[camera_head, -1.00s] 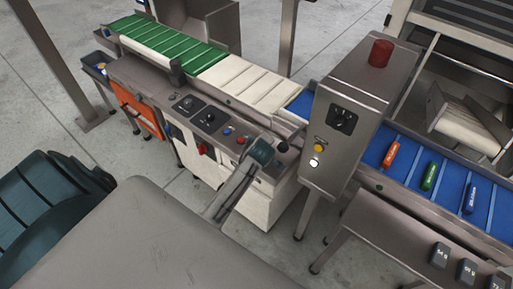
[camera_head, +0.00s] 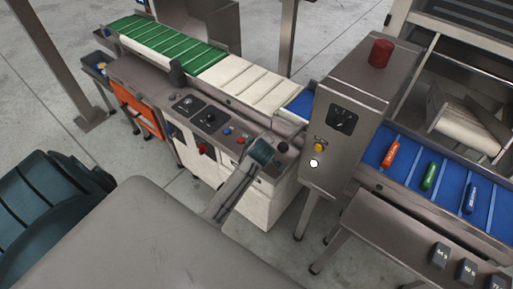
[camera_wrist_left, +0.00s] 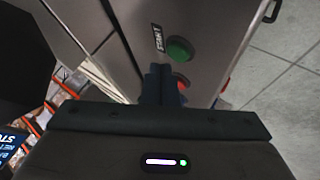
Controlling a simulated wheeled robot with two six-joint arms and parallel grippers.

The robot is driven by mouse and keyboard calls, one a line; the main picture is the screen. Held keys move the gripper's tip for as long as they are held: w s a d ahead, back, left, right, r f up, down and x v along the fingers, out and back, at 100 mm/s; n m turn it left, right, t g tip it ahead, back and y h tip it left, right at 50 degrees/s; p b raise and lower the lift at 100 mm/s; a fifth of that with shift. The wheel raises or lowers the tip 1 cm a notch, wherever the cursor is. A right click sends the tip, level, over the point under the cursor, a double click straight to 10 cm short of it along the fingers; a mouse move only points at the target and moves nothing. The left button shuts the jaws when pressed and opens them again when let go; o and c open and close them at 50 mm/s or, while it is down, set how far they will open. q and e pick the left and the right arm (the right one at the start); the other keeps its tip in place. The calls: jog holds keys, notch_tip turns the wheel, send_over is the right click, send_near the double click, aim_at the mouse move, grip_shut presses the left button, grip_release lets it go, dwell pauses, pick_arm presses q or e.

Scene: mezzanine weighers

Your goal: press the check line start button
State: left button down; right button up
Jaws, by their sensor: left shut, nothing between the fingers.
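In the left wrist view a round green button (camera_wrist_left: 179,49) sits on a grey metal panel (camera_wrist_left: 205,22), beside a label reading START. A red button (camera_wrist_left: 181,85) is below it, partly covered by my fingers. My left gripper (camera_wrist_left: 158,70) is shut and empty, its dark fingertips just left of and below the green button in the picture. I cannot tell whether they touch the panel. My right gripper is in neither view.
A control deck (camera_head: 188,104) with dials and small buttons stands mid-scene. Right of it is a tall grey cabinet (camera_head: 345,92) with a red lamp (camera_head: 381,53) and yellow and white buttons. A blue belt (camera_head: 451,187) carries coloured packs. Bare floor (camera_head: 265,250) lies in front.

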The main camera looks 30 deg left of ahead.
pick_arm(q)
jog(key=shift+f, duration=0.1)
jog(key=shift+f, duration=0.35)
